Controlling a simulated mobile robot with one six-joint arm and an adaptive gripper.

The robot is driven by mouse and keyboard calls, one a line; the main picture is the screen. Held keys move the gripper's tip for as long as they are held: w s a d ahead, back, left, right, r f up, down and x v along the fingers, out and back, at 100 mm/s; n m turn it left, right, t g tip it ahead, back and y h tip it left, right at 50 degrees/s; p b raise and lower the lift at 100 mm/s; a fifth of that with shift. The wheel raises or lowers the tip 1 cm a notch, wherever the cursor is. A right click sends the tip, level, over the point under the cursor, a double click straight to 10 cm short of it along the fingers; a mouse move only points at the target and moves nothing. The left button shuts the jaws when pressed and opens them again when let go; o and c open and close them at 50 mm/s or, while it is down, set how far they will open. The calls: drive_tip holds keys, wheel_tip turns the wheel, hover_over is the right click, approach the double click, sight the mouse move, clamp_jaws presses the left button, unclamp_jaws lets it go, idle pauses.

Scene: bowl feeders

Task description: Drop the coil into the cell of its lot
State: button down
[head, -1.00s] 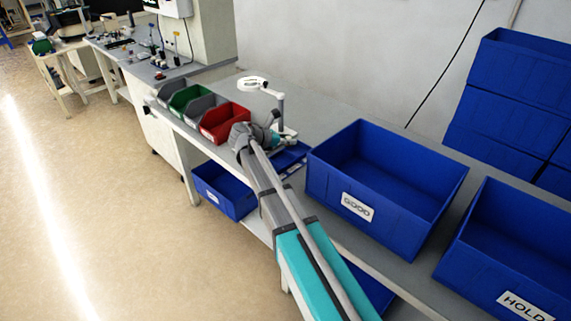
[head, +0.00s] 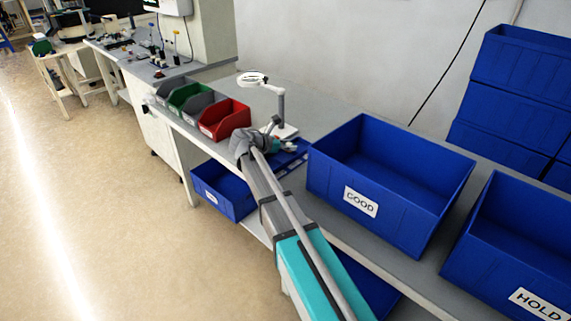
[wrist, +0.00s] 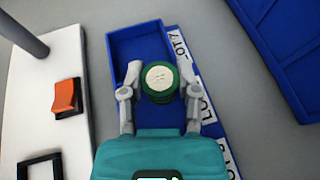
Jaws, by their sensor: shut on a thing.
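The coil (wrist: 160,77) is round and green with a cream top. In the wrist view my gripper (wrist: 160,86) is shut on it, one finger at each side. The coil is over the blue divided tray (wrist: 121,40), in front of the cell beside the label "LOT 7" (wrist: 181,48); its height above the tray is hard to tell. More labels run down the tray's right edge, partly cut off or covered. My gripper hides the nearer cells. In the head view the tray (head: 297,157) shows behind my gripper (head: 283,146), and the coil cannot be made out.
A magnifier lamp (head: 253,79) stands on a white base left of the tray. A blue GOOD bin (head: 335,187) is close on the right, with a HOLD bin (head: 475,254) beyond. Red, grey and green bins (head: 229,121) line the bench to the left.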

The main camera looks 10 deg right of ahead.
drive_tip(key=shift+f+b, duration=0.5)
drive_tip(key=shift+f, duration=0.25)
drive_tip(key=shift+c, duration=1.3)
unclamp_jaws()
